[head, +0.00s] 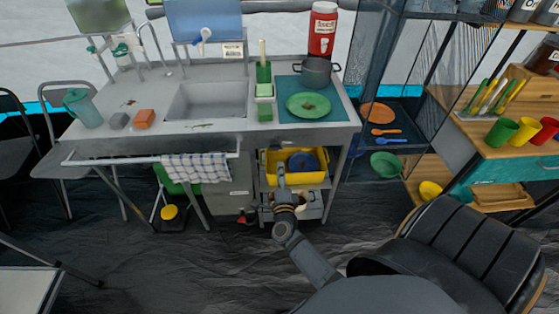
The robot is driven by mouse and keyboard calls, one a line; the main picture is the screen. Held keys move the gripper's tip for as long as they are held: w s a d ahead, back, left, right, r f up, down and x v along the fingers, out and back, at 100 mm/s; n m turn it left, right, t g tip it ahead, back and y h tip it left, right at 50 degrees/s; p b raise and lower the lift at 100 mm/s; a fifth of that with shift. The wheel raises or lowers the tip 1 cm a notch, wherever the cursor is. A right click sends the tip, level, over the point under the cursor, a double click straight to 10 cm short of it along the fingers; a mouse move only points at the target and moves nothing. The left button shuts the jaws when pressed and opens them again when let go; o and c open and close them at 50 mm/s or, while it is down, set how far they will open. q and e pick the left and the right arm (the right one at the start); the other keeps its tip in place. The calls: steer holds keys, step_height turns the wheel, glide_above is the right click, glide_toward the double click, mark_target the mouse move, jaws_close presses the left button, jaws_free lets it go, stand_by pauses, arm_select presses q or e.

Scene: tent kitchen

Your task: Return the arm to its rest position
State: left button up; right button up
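My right arm reaches up from the lower right, and my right gripper (281,176) is at its far end. It overlaps the front of a yellow bin (318,179) on the shelf under the counter. I cannot tell whether it touches the bin. Its fingers are small and seen from behind, so I cannot tell whether they are open or shut. No held object is visible. A dark blue round item (303,161) sits in the bin, to the right of the gripper. My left gripper is out of view.
The sink counter (235,88) stands ahead, with a checked towel (195,168) on its front rail. A green plate (308,105) and grey pot (316,71) are on its right end. A black chair (470,250) stands close at the right. Floor at centre left is mostly open.

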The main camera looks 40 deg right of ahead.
steer(key=v, duration=0.2)
steer(key=shift+s+a, duration=0.15)
steer(key=shift+s, duration=0.15)
steer(key=s+a+f+n+g+y+p, duration=0.1)
steer(key=s+a+f+n+y, duration=0.15)
steer(key=f+n, duration=0.4)
steer(key=s+a+f+n+g+y+p, duration=0.1)
steer(key=s+a+f+n+g+y, duration=0.2)
steer(key=f, duration=0.6)
steer(key=s+a+f+n+y+p, duration=0.1)
steer(key=s+f+n+y, duration=0.25)
steer(key=f+n, duration=0.35)
steer(key=s+d+f+n+g+p, duration=0.1)
steer(key=s+f+n+g, duration=0.3)
steer(key=s, duration=1)
steer(key=s+d+f+n+g+p, duration=0.1)
steer(key=s+f+n+g, duration=0.3)
steer(key=s+f, duration=0.6)
steer(key=s+d+g, duration=0.1)
steer(key=s+g, duration=0.1)
steer(key=s, duration=0.3)
steer(key=shift+f, duration=0.2)
